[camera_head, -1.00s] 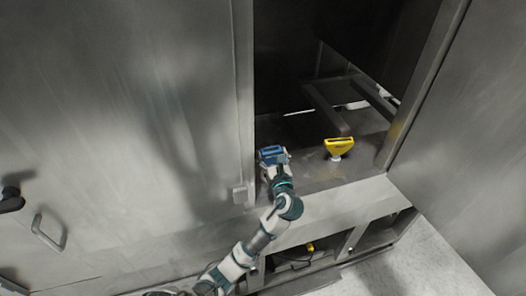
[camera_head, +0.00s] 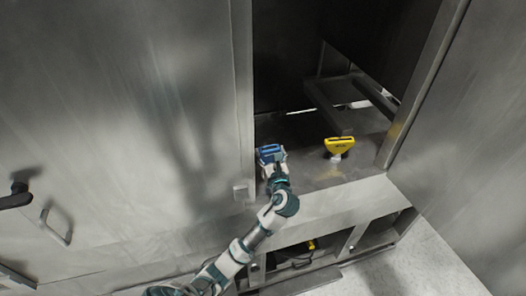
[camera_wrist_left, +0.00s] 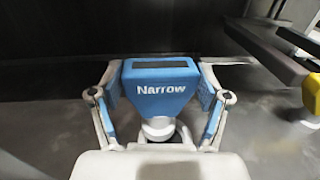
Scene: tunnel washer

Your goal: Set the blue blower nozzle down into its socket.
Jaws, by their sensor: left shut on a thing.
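The blue blower nozzle (camera_head: 270,150) is at the left of the open washer bay in the head view. In the left wrist view the blue nozzle (camera_wrist_left: 160,85), marked "Narrow", stands upright with a white neck below it. My left gripper (camera_head: 272,160) is shut on it; in the left wrist view its fingers (camera_wrist_left: 160,100) flank both sides of the nozzle. A dark spot shows at the foot of the neck, but I cannot tell whether the neck sits in the socket. My right gripper is in no view.
A yellow nozzle (camera_head: 340,146) stands on the metal ledge (camera_head: 318,172) to the right; its edge also shows in the left wrist view (camera_wrist_left: 311,93). A metal frame (camera_head: 335,100) lies behind. The bay's door post (camera_head: 243,110) is close on the left.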

